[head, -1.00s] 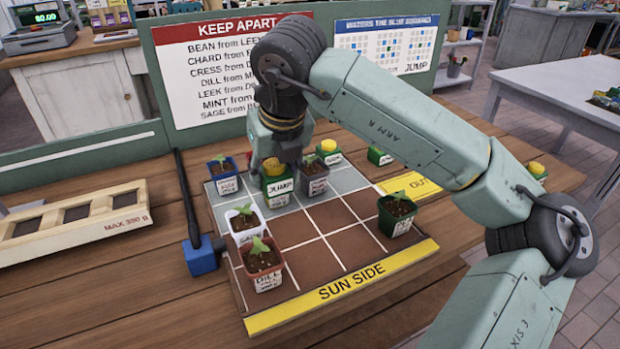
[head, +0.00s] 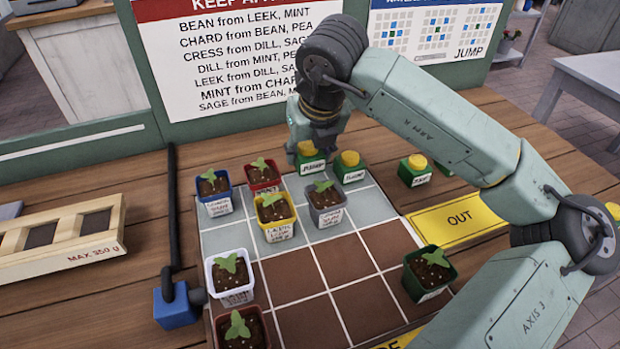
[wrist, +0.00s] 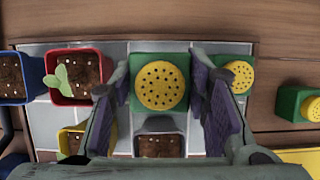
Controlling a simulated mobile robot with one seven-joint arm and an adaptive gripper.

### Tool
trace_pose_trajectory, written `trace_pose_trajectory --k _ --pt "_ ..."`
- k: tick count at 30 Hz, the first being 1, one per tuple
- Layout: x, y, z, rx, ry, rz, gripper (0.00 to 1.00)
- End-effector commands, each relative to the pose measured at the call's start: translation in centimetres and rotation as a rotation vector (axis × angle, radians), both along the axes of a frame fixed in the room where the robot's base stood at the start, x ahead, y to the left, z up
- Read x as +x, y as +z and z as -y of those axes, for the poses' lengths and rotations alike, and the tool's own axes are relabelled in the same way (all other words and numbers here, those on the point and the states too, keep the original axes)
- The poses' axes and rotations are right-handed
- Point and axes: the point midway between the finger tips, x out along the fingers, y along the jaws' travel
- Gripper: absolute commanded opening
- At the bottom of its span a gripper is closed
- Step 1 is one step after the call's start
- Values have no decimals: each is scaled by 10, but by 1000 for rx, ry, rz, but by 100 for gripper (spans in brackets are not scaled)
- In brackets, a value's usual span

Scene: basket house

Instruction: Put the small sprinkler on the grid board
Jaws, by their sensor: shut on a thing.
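A green block with a yellow perforated round top, the small sprinkler (head: 309,165), is between the fingers of my gripper (head: 316,138). In the wrist view the sprinkler (wrist: 160,86) sits upright between both finger pads of my gripper (wrist: 165,95). It is over the back row of the grid board (head: 345,258), right of the red pot (head: 262,178) and behind the grey pot (head: 325,204). I cannot tell whether its base touches the board. A similar green block (head: 350,168) stands close to its right, at the board's back right corner.
Blue (head: 213,190), yellow (head: 274,216), white (head: 230,277) and dark green (head: 428,272) pots stand on the board. Another green-and-yellow block (head: 415,170) stands off the board, behind the OUT plate (head: 458,218). A wooden tray (head: 60,240) lies left. Some brown cells are bare.

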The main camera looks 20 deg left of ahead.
Motion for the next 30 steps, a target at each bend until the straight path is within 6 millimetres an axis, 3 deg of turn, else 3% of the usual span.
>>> trace_pose_trajectory --k 12,27,28,30 --pt "0 -47 0 1 0 0 11" --pt "0 -56 0 1 1 3 11" --pt "0 -54 0 0 1 2 45" --pt "0 -54 0 0 1 2 49"
